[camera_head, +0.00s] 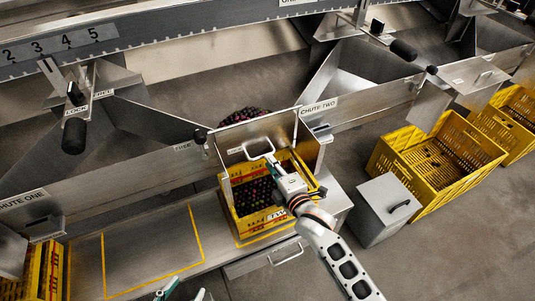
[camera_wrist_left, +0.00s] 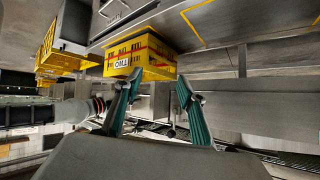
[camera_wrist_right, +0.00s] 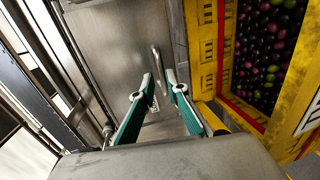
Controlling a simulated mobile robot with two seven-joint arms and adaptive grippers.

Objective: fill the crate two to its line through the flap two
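Crate two (camera_head: 262,222) is yellow and stands below the chute two outlet, holding dark purple and green fruit (camera_head: 253,194). The right wrist view shows a red line (camera_wrist_right: 243,115) on its inner wall, just above the fruit near it. Flap two (camera_head: 308,152) is a metal plate with a pale bar handle (camera_head: 258,151). My right gripper (camera_wrist_right: 160,75) has its fingers apart, with the handle (camera_wrist_right: 158,68) between or just beyond the tips; contact is unclear. My left gripper (camera_head: 181,292) is low at the front edge; its wrist view shows it open and empty (camera_wrist_left: 158,82).
An outlined empty space (camera_head: 150,250) lies left of crate two on the bench. Crate one (camera_head: 40,270) stands at the far left. A metal box with a black handle (camera_head: 388,208) and empty yellow crates (camera_head: 435,165) are at right. More fruit (camera_head: 240,115) lies behind the flap.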

